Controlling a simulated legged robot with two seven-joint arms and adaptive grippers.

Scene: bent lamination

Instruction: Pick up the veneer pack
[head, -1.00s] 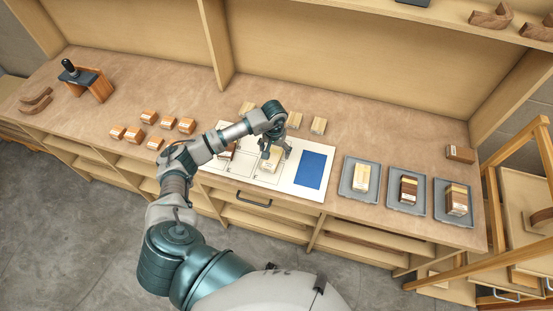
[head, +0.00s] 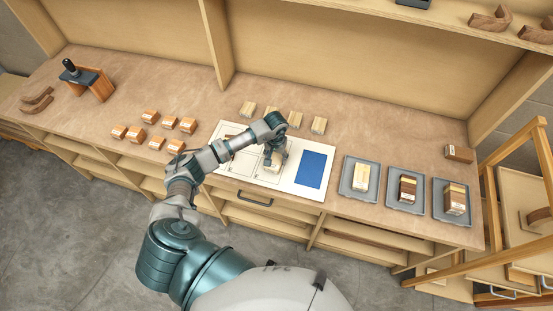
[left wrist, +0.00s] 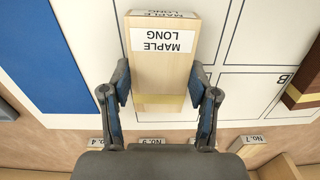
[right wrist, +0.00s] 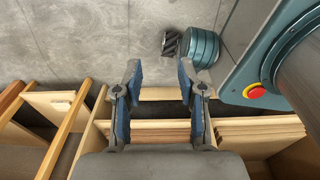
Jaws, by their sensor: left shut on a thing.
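The veneer pack is a pale wooden block (left wrist: 162,65) labelled "MAPLE LONG" in the left wrist view. In the head view the pack (head: 271,168) is mostly hidden under my left gripper (head: 275,156), over the white layout board. The left wrist view shows my left gripper's (left wrist: 160,88) two fingers shut on the pack's long sides. I cannot tell whether the pack is clear of the board. My right gripper (right wrist: 160,82) is open and empty in the right wrist view, above the floor and wooden shelving.
The white board (head: 225,180) carries marked boxes, a blue panel (head: 311,169) and a brown block (left wrist: 301,91). Grey trays (head: 346,188) with blocks stand to the right. Several small orange-brown blocks (head: 150,117) lie left, and pale blocks (head: 319,125) behind the board.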

